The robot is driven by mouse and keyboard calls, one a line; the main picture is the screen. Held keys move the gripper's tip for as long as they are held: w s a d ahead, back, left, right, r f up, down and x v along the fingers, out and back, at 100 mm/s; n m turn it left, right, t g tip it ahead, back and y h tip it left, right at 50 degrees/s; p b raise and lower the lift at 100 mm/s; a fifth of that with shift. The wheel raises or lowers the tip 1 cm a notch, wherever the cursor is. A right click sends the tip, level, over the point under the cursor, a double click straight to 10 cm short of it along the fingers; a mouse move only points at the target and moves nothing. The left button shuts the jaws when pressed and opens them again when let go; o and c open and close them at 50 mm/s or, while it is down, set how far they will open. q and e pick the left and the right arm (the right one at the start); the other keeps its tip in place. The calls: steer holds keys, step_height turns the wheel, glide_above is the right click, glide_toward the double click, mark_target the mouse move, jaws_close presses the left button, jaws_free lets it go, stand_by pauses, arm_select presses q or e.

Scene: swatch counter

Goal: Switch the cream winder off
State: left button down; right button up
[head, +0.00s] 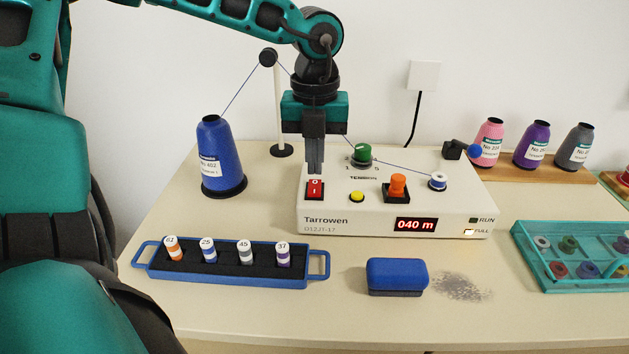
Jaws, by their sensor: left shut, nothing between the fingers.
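The cream winder (350,222) stands on the counter, marked Tarrowen, with a lit display (416,225) reading 040 m. Its red rocker switch (315,189) is at the left of the top face. The RUN lamp (474,220) looks dark and the FULL lamp (469,232) looks lit. A green knob (361,153), a yellow button (356,197) and an orange lever (398,186) are also on it. My left gripper (315,172) is shut and empty, pointing down just above the rocker; I cannot tell whether the tips touch it. My right gripper is not in view.
A blue thread cone (219,160) stands left, its thread running over a guide post (279,110) to a small bobbin (437,182). In front are a blue spool tray (165,275) and a blue block (397,275). A teal box (545,273) is at right.

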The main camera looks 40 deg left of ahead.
mark_target(315, 182)
arm_select(q)
steer(key=shift+r+p, duration=0.9)
steer(key=shift+r, duration=1.45)
